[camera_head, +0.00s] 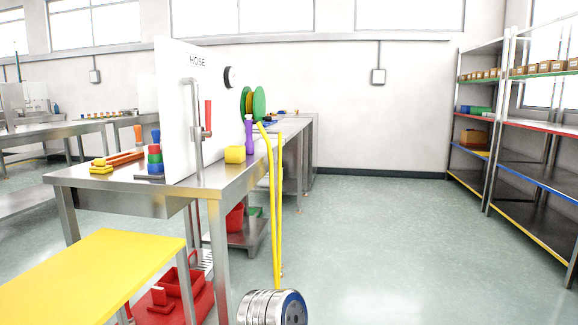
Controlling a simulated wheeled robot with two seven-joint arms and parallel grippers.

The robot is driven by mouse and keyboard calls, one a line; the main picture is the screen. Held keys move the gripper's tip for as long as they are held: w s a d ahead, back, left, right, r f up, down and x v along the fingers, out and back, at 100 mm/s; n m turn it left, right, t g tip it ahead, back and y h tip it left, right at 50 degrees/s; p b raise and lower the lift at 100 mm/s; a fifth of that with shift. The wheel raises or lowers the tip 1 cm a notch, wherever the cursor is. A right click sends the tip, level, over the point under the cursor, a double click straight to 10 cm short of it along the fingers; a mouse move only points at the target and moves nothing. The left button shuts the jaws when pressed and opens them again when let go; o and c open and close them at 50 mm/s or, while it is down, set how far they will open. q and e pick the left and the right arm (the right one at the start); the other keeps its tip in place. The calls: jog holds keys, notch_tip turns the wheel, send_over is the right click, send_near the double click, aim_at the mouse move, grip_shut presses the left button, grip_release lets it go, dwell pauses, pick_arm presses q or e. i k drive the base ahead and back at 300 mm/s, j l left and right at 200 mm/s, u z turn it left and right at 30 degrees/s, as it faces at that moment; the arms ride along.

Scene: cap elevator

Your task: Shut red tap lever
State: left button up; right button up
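The red tap lever (208,113) stands upright on a valve on a metal pipe (198,153). It runs roughly parallel to the vertical pipe. The pipe is in front of a white panel (180,130) marked HOSE, which stands on a steel table (200,193).
A round gauge (231,77) and a green reel (259,103) are by the panel. A yellow hose (273,200) hangs to the floor. A yellow-topped table (95,275) is at the front left. Shelves (500,125) stand at the right. The middle-right floor is clear.

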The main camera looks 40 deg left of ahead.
aim_at(207, 132)
jog(key=i+j+u, duration=0.1)
jog(key=i+u, duration=0.5)
jog(key=u, duration=0.15)
jog(key=i+u, duration=0.35)
jog(key=k+l, duration=0.05)
